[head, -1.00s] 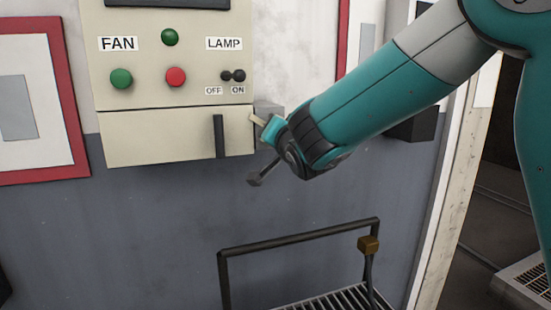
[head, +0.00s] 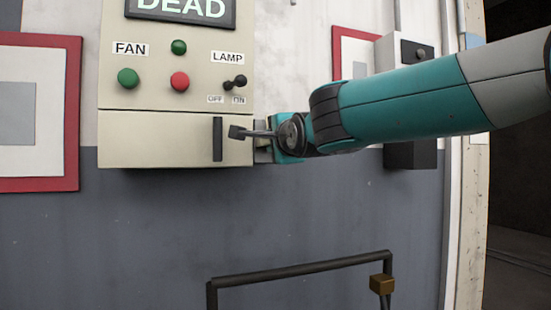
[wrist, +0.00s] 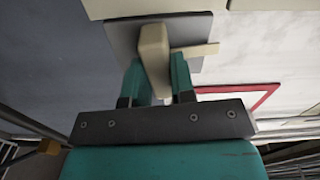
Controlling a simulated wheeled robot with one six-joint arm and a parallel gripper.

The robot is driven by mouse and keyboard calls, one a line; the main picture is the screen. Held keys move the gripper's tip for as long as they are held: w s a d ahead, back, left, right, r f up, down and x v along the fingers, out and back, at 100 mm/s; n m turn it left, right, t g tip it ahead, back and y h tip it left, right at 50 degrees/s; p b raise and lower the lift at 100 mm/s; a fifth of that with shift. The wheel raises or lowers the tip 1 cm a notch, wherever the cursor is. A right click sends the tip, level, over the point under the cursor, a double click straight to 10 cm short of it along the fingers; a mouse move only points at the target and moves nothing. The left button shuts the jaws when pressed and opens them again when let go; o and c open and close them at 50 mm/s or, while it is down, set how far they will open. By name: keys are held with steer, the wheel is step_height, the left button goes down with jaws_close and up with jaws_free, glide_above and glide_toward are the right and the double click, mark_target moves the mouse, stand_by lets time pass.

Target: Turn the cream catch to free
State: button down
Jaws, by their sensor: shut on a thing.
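The cream catch (wrist: 154,50) is a narrow bar on a grey plate (wrist: 123,38) beside the cream cabinet. In the wrist view it stands between the two teal fingers of my gripper (wrist: 158,76), which is shut on it. A small cream tab (wrist: 197,50) sticks out to its right on the plate. In the head view my gripper (head: 274,148) is at the right edge of the cabinet's lower drawer-like panel (head: 160,138), and it hides most of the catch there.
The cabinet carries a DEAD display (head: 182,8), FAN and LAMP labels, buttons and a small lamp switch (head: 235,83). A dark vertical handle (head: 217,139) is on the lower panel. A dark rail frame (head: 300,268) stands below. A grey wall box (head: 410,65) is to the right.

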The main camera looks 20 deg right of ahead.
steer(key=shift+f+m+b, duration=0.1)
steer(key=shift+m+b, duration=0.45)
steer(key=shift+m, duration=0.05)
steer(key=c, duration=1)
jaws_free()
steer(key=shift+o, duration=0.2)
steer(key=shift+s, duration=0.1)
steer(key=s+b, duration=1.4)
steer(key=s, duration=0.3)
